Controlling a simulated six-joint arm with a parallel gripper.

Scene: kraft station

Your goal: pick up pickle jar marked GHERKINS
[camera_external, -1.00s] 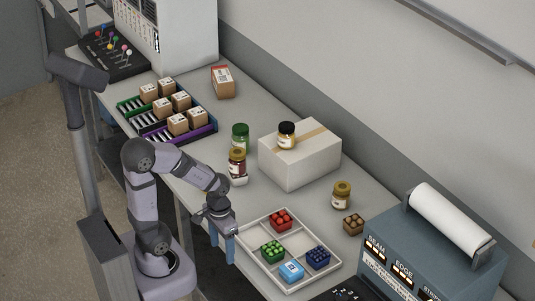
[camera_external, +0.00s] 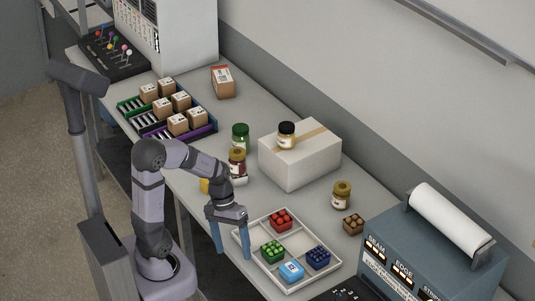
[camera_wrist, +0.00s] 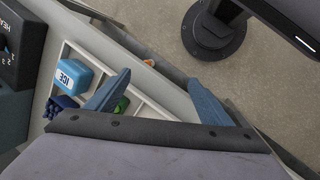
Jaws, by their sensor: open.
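Several jars stand in the external view, with labels too small to read, so I cannot tell which is marked GHERKINS. A green jar (camera_external: 240,134) stands left of the carton. A dark red jar with a gold lid (camera_external: 237,158) is just in front of it. A black-lidded jar (camera_external: 286,136) sits on the carton. A gold-lidded jar (camera_external: 341,196) stands to the carton's right. My gripper (camera_external: 232,254) is open and empty, pointing down by the bench's front edge, left of the divided tray. The wrist view shows its blue fingers (camera_wrist: 160,77) spread, with no jar visible.
The white divided tray (camera_external: 266,218) holds small coloured packs. A big carton (camera_external: 300,163) stands behind. A yellow object (camera_external: 205,186) shows partly behind my arm. Bench between carton and tray is clear.

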